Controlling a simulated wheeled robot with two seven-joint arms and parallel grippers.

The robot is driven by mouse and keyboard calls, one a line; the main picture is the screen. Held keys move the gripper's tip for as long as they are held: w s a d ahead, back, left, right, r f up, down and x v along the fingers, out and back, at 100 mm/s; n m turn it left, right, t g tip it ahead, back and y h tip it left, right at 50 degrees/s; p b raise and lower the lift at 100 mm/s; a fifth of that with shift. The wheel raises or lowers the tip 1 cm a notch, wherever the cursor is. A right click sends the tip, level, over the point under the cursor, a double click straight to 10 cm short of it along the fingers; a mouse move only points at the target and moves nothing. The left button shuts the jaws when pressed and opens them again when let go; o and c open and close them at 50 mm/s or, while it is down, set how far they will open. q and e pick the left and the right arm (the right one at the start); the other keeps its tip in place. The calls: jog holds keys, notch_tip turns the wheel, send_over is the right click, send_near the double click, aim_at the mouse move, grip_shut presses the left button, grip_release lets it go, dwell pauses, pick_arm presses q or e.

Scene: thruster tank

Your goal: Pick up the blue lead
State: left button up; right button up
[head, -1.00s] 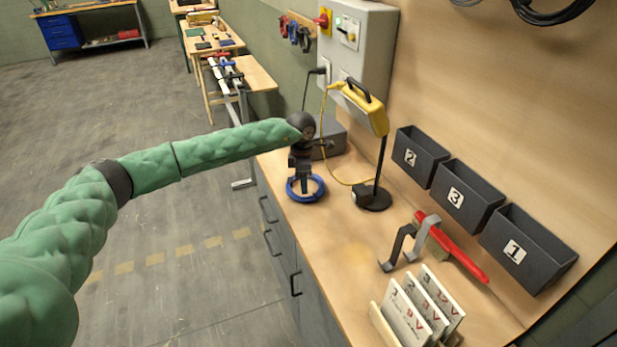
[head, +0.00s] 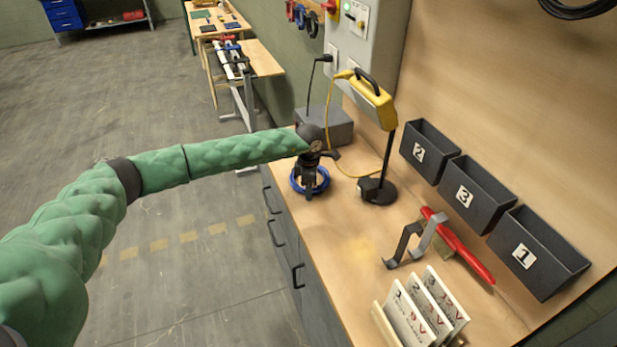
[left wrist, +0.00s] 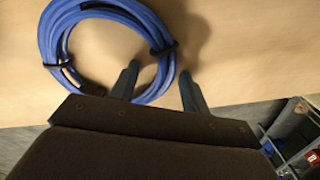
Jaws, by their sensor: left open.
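The blue lead (head: 298,186) lies coiled on the wooden bench near its front edge. In the left wrist view the coil (left wrist: 48,38) shows with black ties around it. My left gripper (head: 310,190) is over the coil, pointing down. In the left wrist view my left gripper (left wrist: 160,78) is open, its two fingers apart; the right side of the coil reaches between and beside them. I cannot tell whether the fingers touch the lead. My right gripper is not in view.
A grey box (head: 338,127) and a yellow lamp (head: 372,104) on a black stand (head: 378,190) are behind and right of the coil. A grey metal bracket (head: 412,240), a card rack (head: 386,325) and wall bins (head: 470,195) are further right.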

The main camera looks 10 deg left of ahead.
pick_arm(q)
jog(key=shift+s+r, duration=0.15)
jog(key=shift+c, duration=0.8)
jog(key=c, duration=0.7)
grip_shut()
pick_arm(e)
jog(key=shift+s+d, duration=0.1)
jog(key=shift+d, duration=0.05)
pick_arm(q)
jog(key=shift+r, duration=0.45)
notch_tip(320, 180, up, 8)
jog(key=shift+r+p, duration=0.1)
jog(key=shift+p, duration=0.45)
jog(key=shift+r, duration=0.45)
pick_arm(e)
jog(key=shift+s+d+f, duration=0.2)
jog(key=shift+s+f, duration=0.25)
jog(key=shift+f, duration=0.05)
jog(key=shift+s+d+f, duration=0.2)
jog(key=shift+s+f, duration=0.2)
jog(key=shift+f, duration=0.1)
